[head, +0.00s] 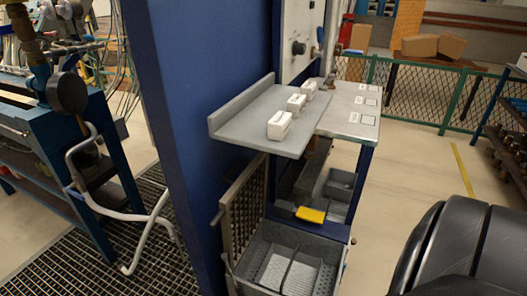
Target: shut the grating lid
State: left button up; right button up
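The grating lid (244,209) is a grey-brown barred panel. It stands upright, open, along the left side of a grey bin (330,277) below the bench shelf. The bin's top is uncovered, and divided light-grey compartments show inside. The lid's lower edge is close to the bin's left rim; I cannot make out the hinge. Neither of my grippers is in view.
A grey shelf (245,108) with several white meter boxes (279,125) overhangs the lid. A yellow block (310,214) lies at the bin's back edge. A blue column (190,120) stands to the left.

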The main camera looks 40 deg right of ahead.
aim_at(242, 209)
jog(key=i+j+z, duration=0.1)
jog(key=z, duration=0.35)
jog(key=i+j+z, duration=0.2)
jog(key=z, duration=0.25)
jog(key=i+j+z, duration=0.2)
jog(key=z, duration=0.2)
jog(key=i+j+z, duration=0.1)
jog(key=j+z, duration=0.2)
jog(key=z, duration=0.15)
jog(key=i+j+z, duration=0.15)
jog(key=j+z, duration=0.2)
jog(key=i+j+z, duration=0.1)
jog(key=j+z, duration=0.6)
jog(key=i+j, duration=0.05)
jog(key=j, duration=0.05)
